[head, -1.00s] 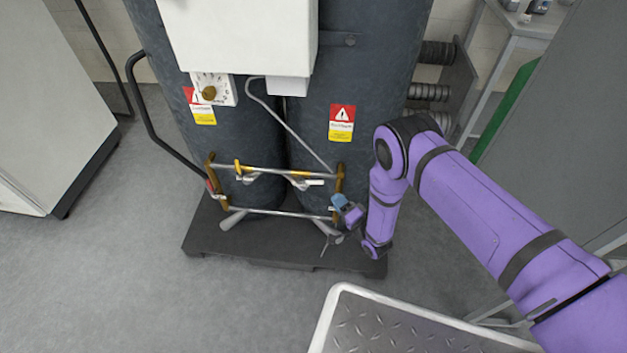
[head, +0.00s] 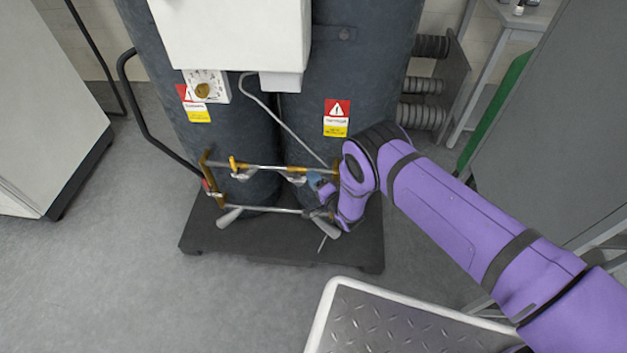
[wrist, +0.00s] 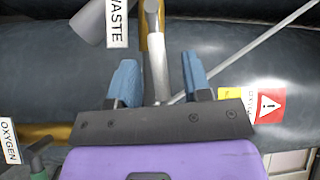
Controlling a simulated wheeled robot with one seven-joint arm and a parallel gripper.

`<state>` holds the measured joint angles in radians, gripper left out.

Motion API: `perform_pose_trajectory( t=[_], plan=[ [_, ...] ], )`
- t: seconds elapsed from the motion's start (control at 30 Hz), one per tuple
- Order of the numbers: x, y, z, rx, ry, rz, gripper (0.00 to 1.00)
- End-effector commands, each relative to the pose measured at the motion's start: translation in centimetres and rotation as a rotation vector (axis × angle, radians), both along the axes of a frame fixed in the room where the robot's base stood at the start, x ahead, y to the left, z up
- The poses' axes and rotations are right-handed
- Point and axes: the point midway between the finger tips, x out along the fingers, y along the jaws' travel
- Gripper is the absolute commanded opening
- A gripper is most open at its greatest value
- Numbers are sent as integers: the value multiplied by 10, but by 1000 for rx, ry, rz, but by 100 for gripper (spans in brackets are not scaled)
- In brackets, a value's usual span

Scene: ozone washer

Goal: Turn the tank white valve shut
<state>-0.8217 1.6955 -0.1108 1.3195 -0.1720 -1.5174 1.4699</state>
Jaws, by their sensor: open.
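The tank pipe frame (head: 262,168) stands low in front of two dark tanks. A pale valve lever (head: 228,217) hangs from its lower pipe at the left; another pale lever (head: 327,228) is at the lower right, close to my gripper (head: 317,190). In the wrist view my gripper (wrist: 158,62) is open. Its two blue fingers stand either side of a silver bar (wrist: 156,45), with gaps on both sides. I cannot tell if that bar is pipe or lever. A pale handle (wrist: 89,22) lies at upper left, beside a WASTE label (wrist: 117,22).
The dark tanks (head: 345,75) rise behind the frame on a black base (head: 270,248). A green handle (wrist: 42,150) and an OXYGEN label (wrist: 10,141) are at the wrist view's lower left. A metal-topped platform (head: 390,325) stands in front. The left floor is clear.

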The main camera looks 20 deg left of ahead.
Motion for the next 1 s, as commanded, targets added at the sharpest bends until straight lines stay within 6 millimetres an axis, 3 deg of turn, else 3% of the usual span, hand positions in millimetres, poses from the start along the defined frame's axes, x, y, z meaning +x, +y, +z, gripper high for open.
perform_pose_trajectory(
  t=[0.27, 0.47, 1.0],
  plan=[
    [1, 1, 0, -1, 1, 0, 45],
    [1, 1, 0, 0, 0, 0, 1],
    [2, 2, 9, -95, -22, -1, 0]
  ],
)
